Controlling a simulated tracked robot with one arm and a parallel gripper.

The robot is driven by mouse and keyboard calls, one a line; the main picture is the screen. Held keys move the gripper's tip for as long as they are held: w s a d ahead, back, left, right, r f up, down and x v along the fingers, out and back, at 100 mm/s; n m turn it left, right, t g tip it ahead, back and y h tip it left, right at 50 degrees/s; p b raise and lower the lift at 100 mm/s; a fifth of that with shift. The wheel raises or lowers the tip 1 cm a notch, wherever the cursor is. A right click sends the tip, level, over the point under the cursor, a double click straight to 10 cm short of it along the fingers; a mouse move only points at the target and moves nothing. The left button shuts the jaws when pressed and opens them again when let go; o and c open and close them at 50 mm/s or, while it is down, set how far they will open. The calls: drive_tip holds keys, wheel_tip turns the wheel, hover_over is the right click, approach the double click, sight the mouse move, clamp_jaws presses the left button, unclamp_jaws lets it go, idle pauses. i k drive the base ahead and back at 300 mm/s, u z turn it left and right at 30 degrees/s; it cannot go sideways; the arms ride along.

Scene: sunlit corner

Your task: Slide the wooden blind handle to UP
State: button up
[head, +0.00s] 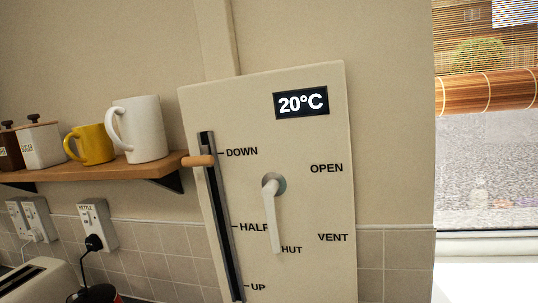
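The wooden blind handle (198,161) is a short light-brown peg near the top of a dark vertical slot (223,220). It sits a little below the level of the DOWN label (241,152). The HALF label (253,227) is lower along the slot, and the UP label (257,287) is near its bottom end. The slot is on a cream wall panel (320,215), and its lower end reaches the bottom of the picture. My gripper is not in view.
A white lever (273,215) on the panel points down, partly covering the SHUT label. Left of the handle, a wooden shelf (100,171) holds a white mug (143,130), a yellow mug (92,144) and canisters. At right, a rolled blind (490,93) hangs across the window.

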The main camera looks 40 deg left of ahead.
sight(207, 160)
drive_tip(key=z, duration=0.35)
drive_tip(key=k, duration=1.7)
drive_tip(key=u, duration=0.65)
drive_tip(key=i, duration=1.65)
drive_tip(key=z, duration=0.05)
